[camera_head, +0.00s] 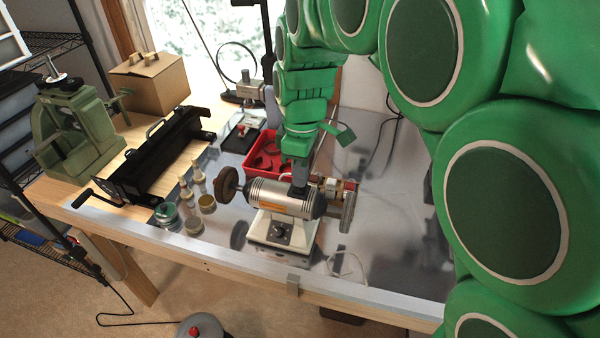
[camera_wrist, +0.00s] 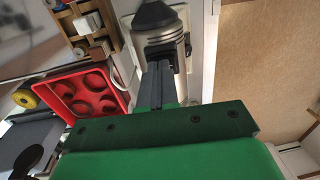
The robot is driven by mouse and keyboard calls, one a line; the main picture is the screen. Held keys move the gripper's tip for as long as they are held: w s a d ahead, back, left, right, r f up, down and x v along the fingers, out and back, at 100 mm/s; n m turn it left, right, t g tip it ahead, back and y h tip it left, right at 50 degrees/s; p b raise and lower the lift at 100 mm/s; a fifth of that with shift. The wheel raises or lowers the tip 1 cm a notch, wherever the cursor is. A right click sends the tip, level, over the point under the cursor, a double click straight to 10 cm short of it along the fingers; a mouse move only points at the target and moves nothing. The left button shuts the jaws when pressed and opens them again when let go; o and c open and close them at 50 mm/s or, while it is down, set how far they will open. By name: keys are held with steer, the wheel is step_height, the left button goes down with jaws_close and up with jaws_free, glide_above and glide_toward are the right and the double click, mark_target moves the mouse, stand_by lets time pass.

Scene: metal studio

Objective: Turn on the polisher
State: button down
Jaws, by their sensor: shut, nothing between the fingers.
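The polisher (camera_head: 268,196) stands on the metal-topped bench, with a silver motor body, a brown wheel (camera_head: 228,183) at its left end and a white base. A dark round knob (camera_head: 279,230) is on the front of the base. My gripper (camera_head: 300,187) is shut and empty, pointing down at the right part of the motor body; I cannot tell whether it touches. In the wrist view, my shut fingers (camera_wrist: 160,82) reach toward the silver and black end of the polisher (camera_wrist: 158,30). The knob cannot be made out there.
A red tray (camera_head: 265,158) lies behind the polisher and shows in the wrist view (camera_wrist: 88,95). Small bottles and jars (camera_head: 200,190) stand to its left. A black sheet roller (camera_head: 160,160) and a green press (camera_head: 75,130) are further left. The bench front is fairly clear.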

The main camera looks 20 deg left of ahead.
step_height(320, 180, up, 14)
steer(key=w, duration=0.1)
steer(key=shift+w, duration=0.35)
steer(key=shift+f, duration=0.1)
stand_by(0.5)
steer(key=shift+s, duration=0.7)
steer(key=f, duration=0.4)
steer(key=s+f, duration=0.1)
steer(key=f, duration=0.8)
steer(key=shift+s+f, duration=0.35)
steer(key=shift+f, duration=0.05)
